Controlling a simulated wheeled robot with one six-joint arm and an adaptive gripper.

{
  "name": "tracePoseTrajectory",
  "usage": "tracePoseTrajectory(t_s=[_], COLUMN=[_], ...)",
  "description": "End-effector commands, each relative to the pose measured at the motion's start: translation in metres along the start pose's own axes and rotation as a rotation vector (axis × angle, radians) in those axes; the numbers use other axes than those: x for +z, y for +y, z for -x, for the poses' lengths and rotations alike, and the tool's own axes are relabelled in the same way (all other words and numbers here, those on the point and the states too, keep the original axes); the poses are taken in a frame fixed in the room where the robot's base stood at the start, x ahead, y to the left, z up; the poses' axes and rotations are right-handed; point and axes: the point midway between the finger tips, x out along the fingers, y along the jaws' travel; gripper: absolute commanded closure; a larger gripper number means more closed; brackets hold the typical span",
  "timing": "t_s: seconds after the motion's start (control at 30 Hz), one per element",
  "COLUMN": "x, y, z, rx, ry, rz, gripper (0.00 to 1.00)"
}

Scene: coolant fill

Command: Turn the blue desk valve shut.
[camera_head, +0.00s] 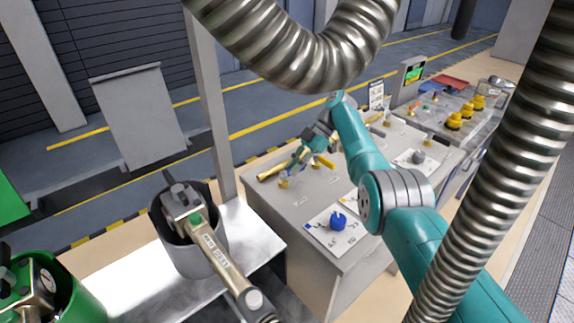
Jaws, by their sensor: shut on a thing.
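The blue desk valve (338,221) is a round blue knob on a white marked plate (320,238) at the near end of the grey desk. My gripper (291,168) is at the far left edge of the desk, well apart from the blue valve, with its fingers pointing down and left. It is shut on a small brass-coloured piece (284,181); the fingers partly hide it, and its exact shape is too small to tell. The blue valve is in plain view with nothing touching it.
A brass-coloured bar (268,174) lies by my gripper. Yellow knobs (454,120), a red tray (450,82) and a small screen (412,77) are at the far end. A grey bin (183,251) holding a nozzle stands left of the desk, near a grey post (207,100).

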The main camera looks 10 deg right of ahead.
Motion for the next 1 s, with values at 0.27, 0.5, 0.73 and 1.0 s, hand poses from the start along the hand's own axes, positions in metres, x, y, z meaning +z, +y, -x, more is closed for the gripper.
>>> tracePoseTrajectory(t_s=[0.27,0.5,0.73,1.0], x=[0.0042,0.0043,0.0036,0.0029], y=[-0.0047,-0.0046,-0.0042,-0.0038], z=[0.0013,0.0009,0.0012,0.0016], rx=[-0.017,-0.017,-0.017,-0.016], ry=[-0.002,-0.002,-0.002,-0.002], rz=[0.012,0.012,0.013,0.014], gripper=[1.0,1.0,0.61,0.61])
